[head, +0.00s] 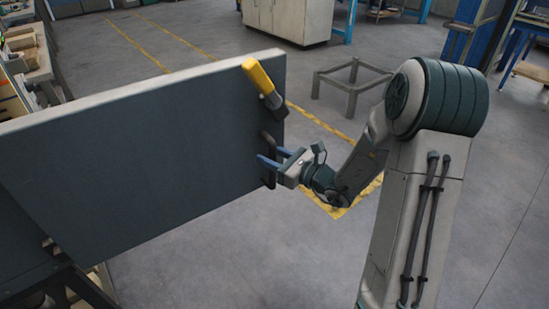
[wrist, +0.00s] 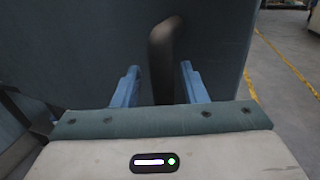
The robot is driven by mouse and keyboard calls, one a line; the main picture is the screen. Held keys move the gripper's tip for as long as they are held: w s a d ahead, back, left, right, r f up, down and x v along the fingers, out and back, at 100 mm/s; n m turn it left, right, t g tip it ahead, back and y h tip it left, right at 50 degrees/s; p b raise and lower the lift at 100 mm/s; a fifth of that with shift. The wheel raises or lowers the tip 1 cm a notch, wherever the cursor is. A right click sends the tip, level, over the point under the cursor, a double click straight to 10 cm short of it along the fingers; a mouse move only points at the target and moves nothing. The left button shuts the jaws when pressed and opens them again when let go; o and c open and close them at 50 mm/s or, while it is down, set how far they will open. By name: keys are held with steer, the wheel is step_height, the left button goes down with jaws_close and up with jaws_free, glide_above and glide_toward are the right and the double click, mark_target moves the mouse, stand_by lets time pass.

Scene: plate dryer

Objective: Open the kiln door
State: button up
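The kiln door (head: 130,150) is a large dark grey panel that runs from the left side to the middle of the head view. It also fills the back of the wrist view (wrist: 90,40). Near its right edge it has a dark upright handle (head: 267,150), and above that a yellow lever (head: 258,77). My gripper (head: 275,158) is at the handle. In the wrist view the handle (wrist: 161,60) stands between the two blue fingers, with a visible gap on each side. The fingers are open and do not appear to clamp it.
Open grey floor (head: 400,255) with yellow lines lies around the door and my arm. A low metal frame (head: 350,85) stands behind my arm. A pale cabinet (head: 290,18) is at the back. Dark frame parts (head: 60,285) are under the door at lower left.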

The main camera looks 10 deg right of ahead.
steer(key=v, duration=1.3)
steer(key=shift+s+d, duration=0.2)
steer(key=shift+s, duration=0.15)
steer(key=s+a+r+n+g+h+p, duration=0.3)
steer(key=s+a+r+n+g+p, duration=0.3)
steer(key=s+a+n+g, duration=0.5)
steer(key=s+d+r+n+t+h+p, duration=0.2)
steer(key=s+d+r+n+h+p, duration=0.3)
steer(key=d+r+n+h, duration=0.5)
steer(key=n, duration=0.5)
steer(key=shift+s+h+p, duration=0.2)
steer(key=shift+h+p, duration=0.1)
steer(key=shift+p, duration=0.1)
steer(key=shift+d, duration=0.15)
